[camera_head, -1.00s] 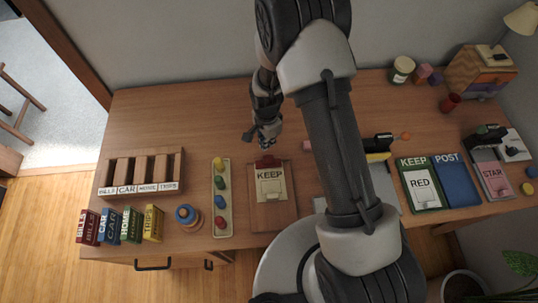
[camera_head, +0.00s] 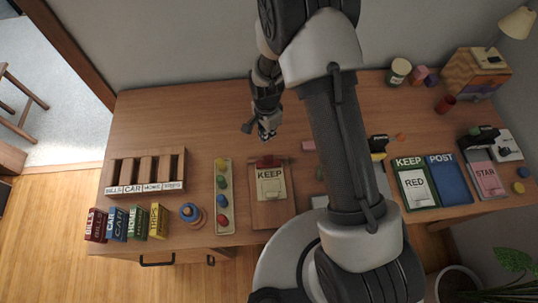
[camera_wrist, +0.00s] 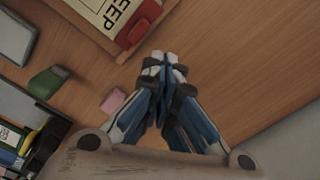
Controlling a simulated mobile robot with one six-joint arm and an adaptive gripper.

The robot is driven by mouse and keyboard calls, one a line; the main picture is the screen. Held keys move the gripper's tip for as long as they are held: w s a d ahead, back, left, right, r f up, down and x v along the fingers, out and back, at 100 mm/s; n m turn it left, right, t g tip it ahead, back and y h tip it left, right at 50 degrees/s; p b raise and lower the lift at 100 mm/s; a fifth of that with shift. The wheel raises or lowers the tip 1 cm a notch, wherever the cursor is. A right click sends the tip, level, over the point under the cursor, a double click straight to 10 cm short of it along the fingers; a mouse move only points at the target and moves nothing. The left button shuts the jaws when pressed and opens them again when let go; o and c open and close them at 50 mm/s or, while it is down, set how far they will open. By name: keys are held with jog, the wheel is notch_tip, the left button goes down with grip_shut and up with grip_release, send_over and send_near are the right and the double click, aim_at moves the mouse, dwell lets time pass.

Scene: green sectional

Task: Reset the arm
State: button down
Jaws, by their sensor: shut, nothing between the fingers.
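My gripper (camera_head: 266,132) is shut and empty, above the desk (camera_head: 212,118) just behind the clipboard marked KEEP (camera_head: 270,213). In the wrist view my gripper (camera_wrist: 164,58) has its fingertips together, near the red clip (camera_wrist: 138,30) of the clipboard. My arm reaches from the lower right over the desk and hides part of its middle.
At left are a slotted wooden organizer (camera_head: 172,168), small labelled books (camera_head: 137,223), a ring stacker (camera_head: 192,214) and a peg tray (camera_head: 223,180). At right lie a green KEEP tray (camera_head: 415,200), a blue POST tray (camera_head: 452,182) and a drawer box (camera_head: 475,82). The back-left desk is clear.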

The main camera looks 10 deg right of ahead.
dwell(0.3)
jog(key=s+d+r+n+t+b, duration=0.1)
jog(key=s+d+r+n, duration=0.1)
jog(key=r, duration=0.6)
jog(key=s+d+r+n+t, duration=0.1)
jog(key=s+d+r+n, duration=0.1)
jog(key=r, duration=0.6)
jog(key=s+d+r+n+b, duration=0.1)
jog(key=s+d+r+n, duration=0.1)
jog(key=r, duration=0.7)
jog(key=s+d+r+n+t, duration=0.1)
jog(key=s+d+r+n, duration=0.1)
jog(key=s, duration=0.6)
jog(key=s+d+r+n+t, duration=0.1)
jog(key=s+r+n, duration=0.3)
jog(key=s, duration=0.4)
jog(key=shift+s+d+r+t+b, duration=0.3)
jog(key=shift+d+r+b, duration=0.2)
jog(key=shift+r, duration=0.4)
